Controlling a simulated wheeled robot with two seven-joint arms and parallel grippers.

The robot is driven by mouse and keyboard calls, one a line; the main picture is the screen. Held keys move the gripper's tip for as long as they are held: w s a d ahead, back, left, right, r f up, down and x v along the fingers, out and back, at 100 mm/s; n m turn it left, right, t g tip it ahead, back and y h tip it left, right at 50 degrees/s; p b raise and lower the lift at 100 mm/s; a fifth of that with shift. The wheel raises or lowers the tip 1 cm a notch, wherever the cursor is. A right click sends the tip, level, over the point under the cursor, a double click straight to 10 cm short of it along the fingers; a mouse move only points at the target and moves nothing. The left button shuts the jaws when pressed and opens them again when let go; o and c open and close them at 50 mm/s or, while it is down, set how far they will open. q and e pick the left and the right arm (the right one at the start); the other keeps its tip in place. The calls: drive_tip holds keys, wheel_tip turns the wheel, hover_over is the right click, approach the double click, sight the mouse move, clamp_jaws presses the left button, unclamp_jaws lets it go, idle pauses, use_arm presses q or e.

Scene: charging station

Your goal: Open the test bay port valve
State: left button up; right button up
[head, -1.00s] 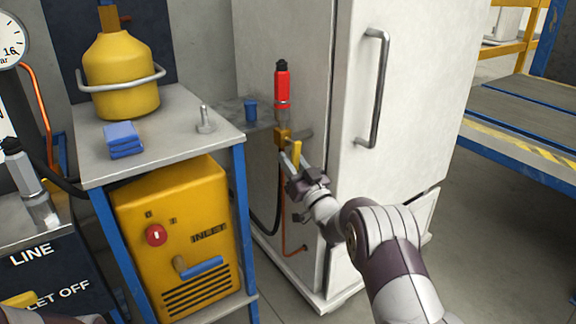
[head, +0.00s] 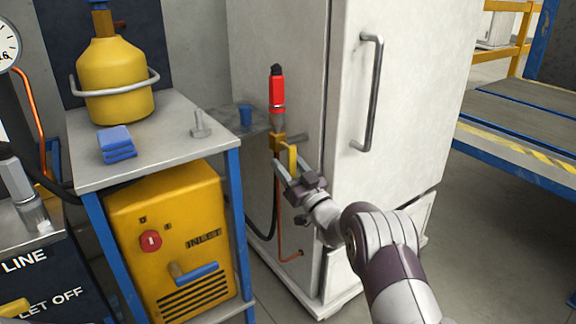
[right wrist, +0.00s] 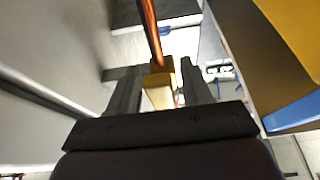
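The port valve is a brass body (head: 279,141) on the side of the white cabinet, under a red cylinder with a black top (head: 277,92). Its yellow lever (head: 292,158) hangs down at the front. My right gripper (head: 288,165) is at the lever, one finger on each side of it. In the right wrist view the brass and yellow valve parts (right wrist: 160,88) show between the two fingers, with gaps on both sides, so the gripper looks open. Whether a finger touches the lever is unclear. My left gripper is not in view.
The white cabinet (head: 410,90) with its long handle (head: 372,95) stands right beside my right arm. A yellow machine (head: 165,240) stands below.

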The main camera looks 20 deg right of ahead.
drive_tip(key=shift+s+d+p, duration=0.15)
drive_tip(key=shift+s+p, duration=0.2)
drive_tip(key=shift+s, duration=0.05)
drive_tip(key=p+v, duration=0.4)
drive_tip(key=v, duration=0.8)
drive_tip(key=shift+f, duration=0.2)
drive_tip(key=shift+w, duration=0.15)
